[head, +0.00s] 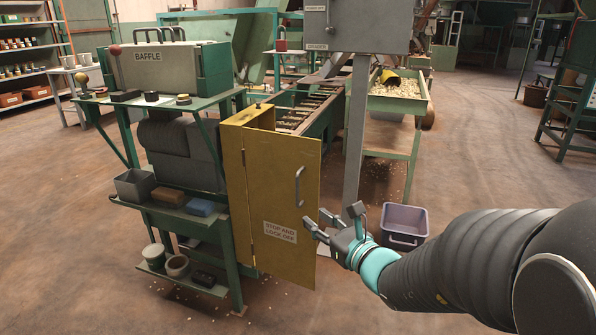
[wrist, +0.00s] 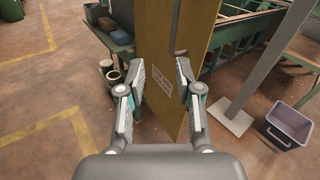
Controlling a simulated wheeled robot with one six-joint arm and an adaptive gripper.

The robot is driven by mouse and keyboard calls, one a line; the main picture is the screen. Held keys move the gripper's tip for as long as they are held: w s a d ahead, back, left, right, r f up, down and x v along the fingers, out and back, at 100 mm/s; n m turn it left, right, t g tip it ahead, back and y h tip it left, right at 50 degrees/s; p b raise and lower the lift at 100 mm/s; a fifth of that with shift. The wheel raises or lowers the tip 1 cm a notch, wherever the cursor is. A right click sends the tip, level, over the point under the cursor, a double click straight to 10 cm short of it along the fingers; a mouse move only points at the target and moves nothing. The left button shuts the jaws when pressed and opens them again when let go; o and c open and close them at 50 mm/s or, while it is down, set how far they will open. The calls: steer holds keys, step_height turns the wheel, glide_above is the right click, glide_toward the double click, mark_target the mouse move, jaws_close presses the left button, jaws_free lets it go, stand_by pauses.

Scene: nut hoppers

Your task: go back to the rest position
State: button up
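My gripper (head: 318,226) is open and empty in the head view, just right of the yellow cabinet door (head: 281,190). In the wrist view my gripper (wrist: 160,75) has its two fingers spread apart, with the yellow door (wrist: 172,62) visible between and beyond them. The door stands ajar from the yellow cabinet (head: 248,115). It bears a grey handle (head: 299,186) and a sign (head: 280,231) reading "STOP AND LOCK OFF". I cannot tell any contact between the fingers and the door.
A green stand with a baffle box (head: 165,68) is left of the cabinet. A grey post (head: 356,140) rises behind my gripper. A grey-purple bin (head: 404,224) sits on the floor to the right. A tray of nuts (head: 398,92) stands further back. Open floor (head: 480,160) lies right.

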steer(key=s+a+f+n+g+p, duration=0.1)
steer(key=s+a+f+n+g, duration=0.25)
steer(key=s+n+g, duration=0.4)
steer(key=s+a+f+n+g, duration=0.2)
steer(key=s+f+n+g, duration=0.25)
steer(key=s+n, duration=0.6)
steer(key=s+d+r+n+h+p, duration=0.2)
steer(key=s+d+r+n+h, duration=0.2)
steer(key=d+n+h, duration=0.35)
steer(key=s+d+r+n+t+h+p, duration=0.1)
steer(key=s+d+r+n+t+p, duration=0.1)
steer(key=r, duration=0.5)
steer(key=shift+d+r+n+p, duration=0.35)
steer(key=shift+d+n, duration=0.4)
steer(key=shift+d, duration=0.2)
steer(key=shift+d, duration=0.15)
